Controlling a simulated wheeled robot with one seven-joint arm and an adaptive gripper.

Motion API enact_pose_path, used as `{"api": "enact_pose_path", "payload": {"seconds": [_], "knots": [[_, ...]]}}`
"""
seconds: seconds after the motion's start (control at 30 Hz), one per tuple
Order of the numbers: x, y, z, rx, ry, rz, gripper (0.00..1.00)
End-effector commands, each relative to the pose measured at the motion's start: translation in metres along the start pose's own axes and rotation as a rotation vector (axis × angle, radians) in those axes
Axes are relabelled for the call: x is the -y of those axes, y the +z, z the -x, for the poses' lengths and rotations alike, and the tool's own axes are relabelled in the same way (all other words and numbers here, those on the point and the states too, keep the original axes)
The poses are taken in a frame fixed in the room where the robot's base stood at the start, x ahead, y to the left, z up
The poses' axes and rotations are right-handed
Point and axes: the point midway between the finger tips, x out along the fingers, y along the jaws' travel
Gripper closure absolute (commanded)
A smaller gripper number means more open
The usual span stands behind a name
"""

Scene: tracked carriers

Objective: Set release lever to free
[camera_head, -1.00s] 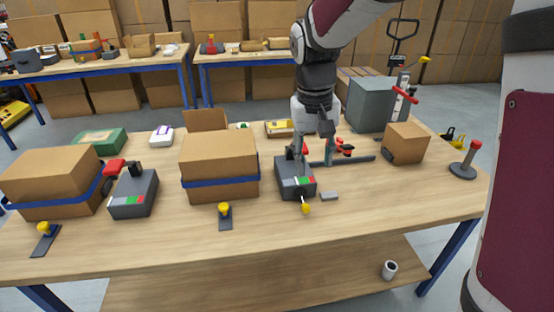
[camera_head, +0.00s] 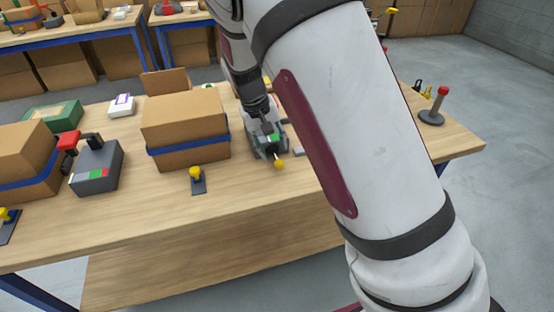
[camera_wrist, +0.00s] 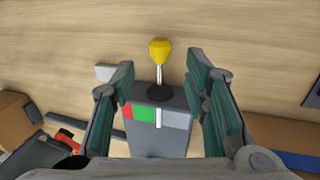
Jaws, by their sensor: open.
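A lever with a yellow knob (camera_wrist: 159,50) and a thin metal rod rises from a black base on a dark grey box (camera_wrist: 158,141). The box has a red, green and light grey strip with a white line near its middle. My gripper (camera_wrist: 159,72) is open, with one finger on each side of the lever. I see no finger contact with the lever.
A strapped carton (camera_head: 186,125) stands left of the box. A yellow-knobbed plate (camera_head: 197,184) lies in front of the carton, and another grey box (camera_head: 97,167) with a red handle stands further left. My arm hides much of the right side.

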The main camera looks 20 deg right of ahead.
Motion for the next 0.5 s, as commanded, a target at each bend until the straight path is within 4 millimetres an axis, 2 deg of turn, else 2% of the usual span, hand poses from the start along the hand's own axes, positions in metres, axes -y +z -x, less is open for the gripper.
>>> {"api": "enact_pose_path", "payload": {"seconds": [0.03,0.2,0.33,0.5], "knots": [[0.0,0.0,-0.012,0.003,0.002,0.0,0.58],[0.0,0.001,-0.039,0.002,0.001,0.0,0.58],[0.0,0.0,-0.052,0.001,0.001,0.001,0.58],[0.0,0.0,-0.058,-0.001,0.0,0.002,0.58]]}}
